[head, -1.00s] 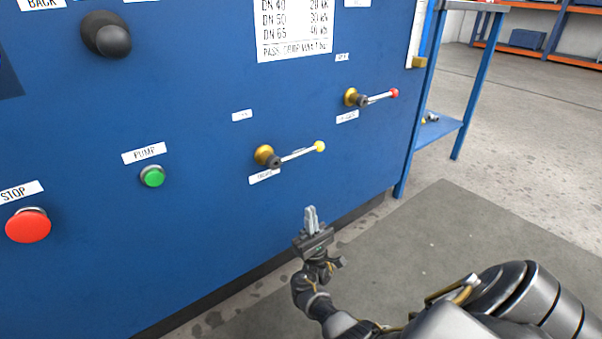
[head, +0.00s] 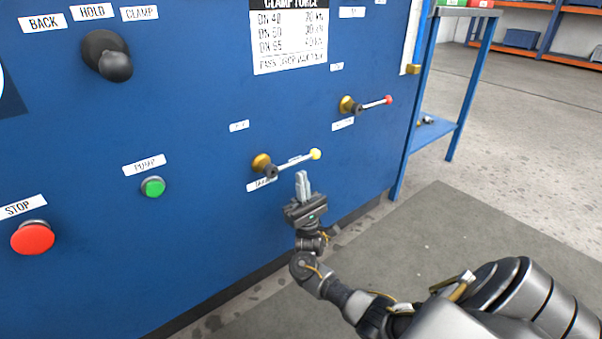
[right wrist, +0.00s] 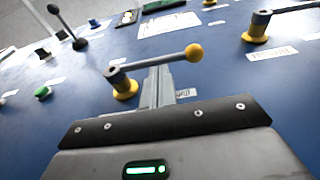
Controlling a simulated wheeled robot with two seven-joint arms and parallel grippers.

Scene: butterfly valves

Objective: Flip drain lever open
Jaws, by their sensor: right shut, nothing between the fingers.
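The yellow-knobbed lever (head: 292,164) is on the blue panel, with a brass hub at its left end. Its rod points right and slightly up to a yellow ball. The small label below it is partly readable and seems to say DRAIN. My right gripper (head: 302,178) is shut and empty, its fingertips just below the rod near the yellow knob. In the right wrist view the lever's yellow ball (right wrist: 194,52) is right of the fingertips (right wrist: 158,72), which reach close to the rod. I cannot tell whether they touch it. My left gripper is not in view.
A similar lever with a red knob (head: 388,100) is higher right on the panel. A green PUMP button (head: 153,187), a red STOP button (head: 33,238) and a black knob (head: 112,62) are to the left. A blue-legged table (head: 432,130) stands right of the panel.

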